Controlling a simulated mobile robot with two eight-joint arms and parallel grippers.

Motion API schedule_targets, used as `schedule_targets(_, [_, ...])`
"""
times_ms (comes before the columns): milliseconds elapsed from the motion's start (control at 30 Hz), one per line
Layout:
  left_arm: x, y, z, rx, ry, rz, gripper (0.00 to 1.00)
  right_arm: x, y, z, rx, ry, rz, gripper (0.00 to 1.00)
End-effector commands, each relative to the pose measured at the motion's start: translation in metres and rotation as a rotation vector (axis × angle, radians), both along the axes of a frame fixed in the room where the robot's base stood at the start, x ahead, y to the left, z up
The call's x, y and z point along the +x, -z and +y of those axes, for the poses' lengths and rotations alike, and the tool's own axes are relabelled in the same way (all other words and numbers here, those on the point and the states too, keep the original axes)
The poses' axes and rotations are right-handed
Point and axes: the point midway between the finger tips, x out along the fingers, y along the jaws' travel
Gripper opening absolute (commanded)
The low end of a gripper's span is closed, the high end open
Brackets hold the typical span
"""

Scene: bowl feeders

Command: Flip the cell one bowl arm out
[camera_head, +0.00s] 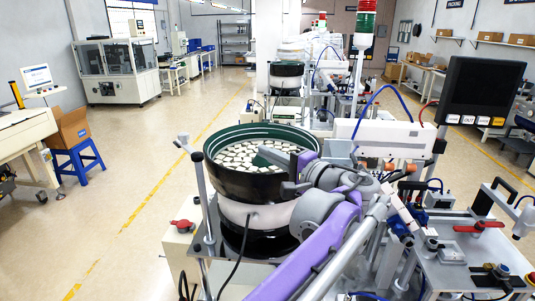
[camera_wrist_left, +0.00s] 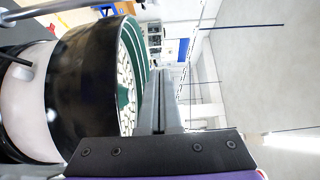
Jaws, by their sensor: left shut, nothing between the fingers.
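The cell one bowl feeder (camera_head: 232,187) is black with a green inside and holds many pale flat parts. It also fills the left of the left wrist view (camera_wrist_left: 85,85). A thin grey post (camera_head: 203,200) stands at its left side, with a short grey arm (camera_head: 188,147) angled at its top. I cannot tell for sure that this is the bowl arm. My right gripper is not in view.
A monitor (camera_head: 480,92) and a machine bench (camera_head: 465,265) stand to the right. Another feeder (camera_head: 287,72) is behind. A blue stool (camera_head: 77,160) with a cardboard box (camera_head: 70,127) stands at the left. The floor left of the feeder is clear.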

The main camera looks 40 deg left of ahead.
Motion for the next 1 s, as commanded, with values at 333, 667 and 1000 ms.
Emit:
schedule_targets(333, [0.007, 0.008, -0.004, -0.002, -0.094, 0.010, 0.00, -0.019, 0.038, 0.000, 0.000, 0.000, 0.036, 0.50])
schedule_targets(667, [0.007, -0.002, 0.016, 0.001, -0.161, -0.001, 0.00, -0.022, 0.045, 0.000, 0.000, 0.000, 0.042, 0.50])
schedule_targets(1000, [0.010, -0.003, 0.090, 0.001, -0.163, -0.001, 0.00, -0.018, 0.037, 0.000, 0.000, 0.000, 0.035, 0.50])
